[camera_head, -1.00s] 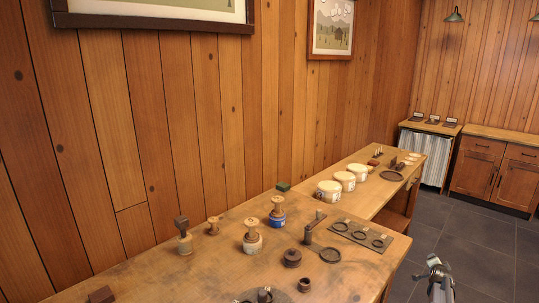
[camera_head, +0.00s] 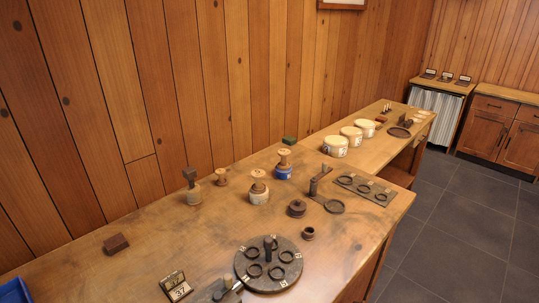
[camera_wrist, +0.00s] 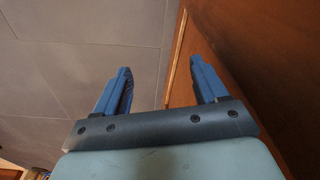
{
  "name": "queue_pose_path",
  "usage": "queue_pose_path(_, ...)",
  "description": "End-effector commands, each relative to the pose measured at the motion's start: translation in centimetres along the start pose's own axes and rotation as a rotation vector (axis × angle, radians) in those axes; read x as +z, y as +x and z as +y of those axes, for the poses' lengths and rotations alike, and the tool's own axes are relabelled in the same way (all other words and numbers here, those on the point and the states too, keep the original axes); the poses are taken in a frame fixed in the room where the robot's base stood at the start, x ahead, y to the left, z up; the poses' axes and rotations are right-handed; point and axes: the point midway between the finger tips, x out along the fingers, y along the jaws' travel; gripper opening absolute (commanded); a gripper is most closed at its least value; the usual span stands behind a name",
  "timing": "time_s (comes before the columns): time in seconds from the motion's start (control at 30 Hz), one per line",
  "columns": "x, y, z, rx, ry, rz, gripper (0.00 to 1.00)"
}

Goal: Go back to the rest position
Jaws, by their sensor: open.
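My gripper (camera_wrist: 164,88) shows in the wrist view with its two blue fingers spread apart and nothing between them. Grey floor tiles (camera_wrist: 80,50) lie beyond the fingers, and a brown wooden panel (camera_wrist: 240,60) stands close by the right finger. In the head view my gripper is out of the picture. The workbench (camera_head: 130,270) there holds several turned spools, among them one with a blue band (camera_head: 284,165) and one with a pale band (camera_head: 259,188).
A dark round plate with rings (camera_head: 243,270) lies near the bench's front, beside a small number stand (camera_head: 176,287). A dark ring board (camera_head: 364,189) lies near the right edge. White tubs (camera_head: 335,146) stand on the farther bench. The floor (camera_head: 460,230) to the right is clear.

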Motion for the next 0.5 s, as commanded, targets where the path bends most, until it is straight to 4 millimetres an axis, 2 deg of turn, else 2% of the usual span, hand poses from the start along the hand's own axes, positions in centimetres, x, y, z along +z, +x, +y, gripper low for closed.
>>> queue_pose_path(0.03,3.7,-0.1,-0.7,0.010,-0.047,-0.062,0.72)
queue_pose_path(0.17,11.7,-0.3,-1.6,0.038,-0.165,-0.221,0.72)
queue_pose_path(0.3,19.9,-1.4,-1.5,0.073,-0.290,-0.393,0.72)
queue_pose_path(0.4,24.6,-2.6,-1.0,0.096,-0.367,-0.500,0.72)
queue_pose_path(0.5,28.1,-3.7,-0.3,0.115,-0.426,-0.584,0.72)
